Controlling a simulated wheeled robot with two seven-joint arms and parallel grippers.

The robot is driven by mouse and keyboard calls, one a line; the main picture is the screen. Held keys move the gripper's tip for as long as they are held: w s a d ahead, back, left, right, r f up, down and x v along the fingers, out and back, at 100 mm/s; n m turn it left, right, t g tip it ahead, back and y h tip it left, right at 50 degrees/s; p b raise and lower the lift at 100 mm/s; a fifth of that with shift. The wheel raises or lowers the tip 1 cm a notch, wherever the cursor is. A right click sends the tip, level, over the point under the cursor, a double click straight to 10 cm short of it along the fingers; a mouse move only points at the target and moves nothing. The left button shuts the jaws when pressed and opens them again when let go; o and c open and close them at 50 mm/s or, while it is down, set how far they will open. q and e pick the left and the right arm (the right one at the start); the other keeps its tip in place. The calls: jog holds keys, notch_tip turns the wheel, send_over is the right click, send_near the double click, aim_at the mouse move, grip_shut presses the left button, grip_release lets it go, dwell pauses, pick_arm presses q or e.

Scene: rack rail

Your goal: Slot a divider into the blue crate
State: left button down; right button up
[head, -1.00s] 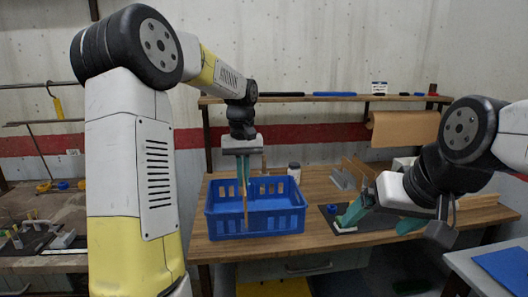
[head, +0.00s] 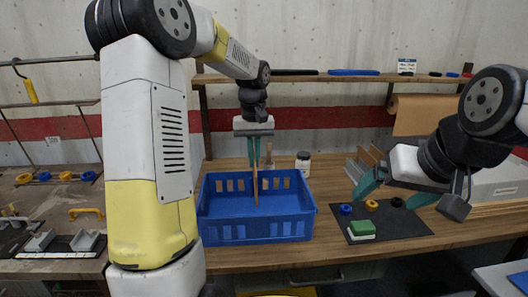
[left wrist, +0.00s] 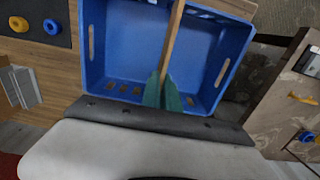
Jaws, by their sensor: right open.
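The blue crate (head: 258,232) stands on the wooden table, left of the middle in the head view. My left gripper (head: 253,160) points down over it, its green fingers shut on a thin wooden divider (head: 255,190). The divider is upright and seen nearly edge-on, its lower end within the crate's outline. I cannot tell whether it sits in slots. In the left wrist view the divider (left wrist: 172,42) runs from the fingers (left wrist: 162,96) across the crate (left wrist: 120,40). My right gripper (head: 395,193) is open and empty above the dark mat.
The dark mat (head: 395,228) right of the crate holds a green block (head: 361,230) and several rings. Behind it is a rack (head: 364,163) with upright panels. A white jar (head: 303,163) stands behind the crate. A shelf (head: 330,77) runs along the back. Another bench is at left.

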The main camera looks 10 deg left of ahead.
pick_arm(q)
jog(key=shift+f, duration=2.45)
jog(key=shift+s+f, duration=0.1)
jog(key=shift+f, duration=0.05)
notch_tip(320, 180, down, 8)
jog(key=shift+r, duration=0.25)
dwell(0.4)
jog(key=c, duration=1.5)
grip_release()
jog(key=shift+c, duration=0.2)
